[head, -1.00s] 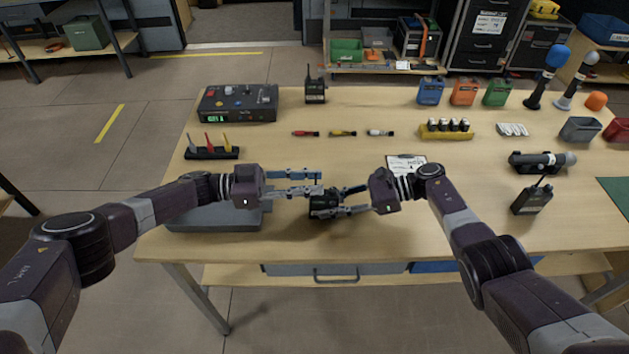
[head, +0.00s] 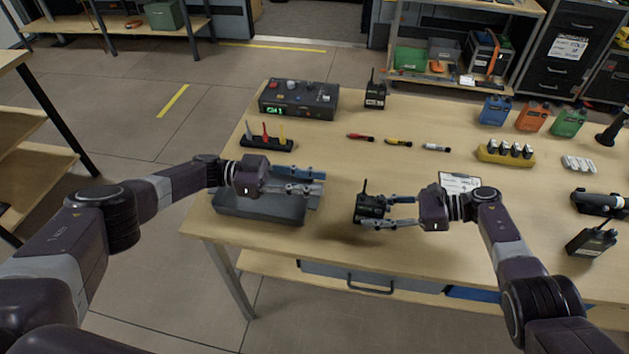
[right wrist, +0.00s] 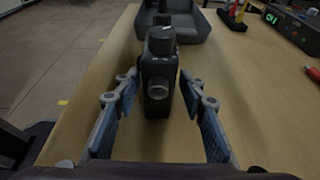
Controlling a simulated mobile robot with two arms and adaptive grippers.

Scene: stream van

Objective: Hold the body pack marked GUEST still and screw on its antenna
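A dark body pack (head: 370,208) is near the table's front, its label unreadable. A short black antenna (head: 364,187) stands up at its top left; whether it is fully seated cannot be told. In the right wrist view the pack (right wrist: 158,75) is between my fingertips (right wrist: 158,88). My left gripper (head: 323,180) is open and empty, left of the pack and above the grey tray (head: 260,208). Other dark packs with antennas stand at the back (head: 375,96) and right (head: 591,241).
A control box (head: 299,100) and a rack of coloured sticks (head: 267,143) are at the back left. Several small pens, a yellow battery holder (head: 505,154) and coloured boxes are further back. A clipboard (head: 459,182) lies behind my right gripper. The table's front edge is close.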

